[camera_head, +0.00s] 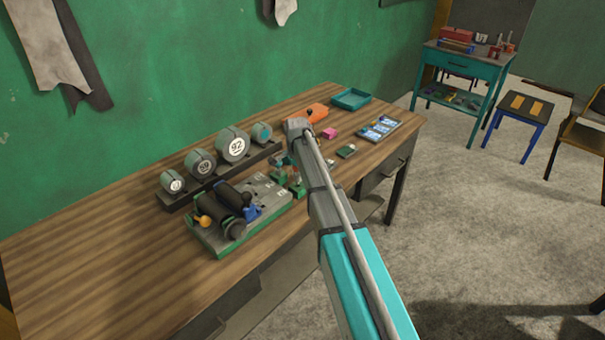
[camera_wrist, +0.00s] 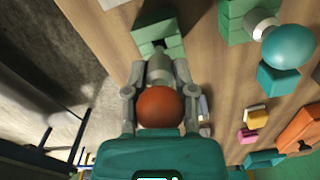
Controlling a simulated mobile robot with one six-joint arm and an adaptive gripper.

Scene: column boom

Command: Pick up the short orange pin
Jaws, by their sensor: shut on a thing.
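The short orange pin (camera_wrist: 160,108) shows its round rust-orange head in the middle of the wrist view. My gripper (camera_wrist: 158,88) has its two grey fingers on either side of it and is shut on it. A green stepped block (camera_wrist: 158,30) with a dark opening lies just beyond the pin; I cannot tell whether the pin still touches it. In the head view my gripper (camera_head: 288,163) is low over the table by small green blocks (camera_head: 295,186), mostly hidden by my arm, and the pin cannot be made out.
A teal round-headed pin (camera_wrist: 288,46) stands at a second green block (camera_wrist: 235,20). The wooden table (camera_head: 90,260) also holds a rack of numbered rollers (camera_head: 233,145), a grey-green fixture board (camera_head: 268,196), a pink block (camera_head: 329,132) and a teal tray (camera_head: 351,98). The table's left end is clear.

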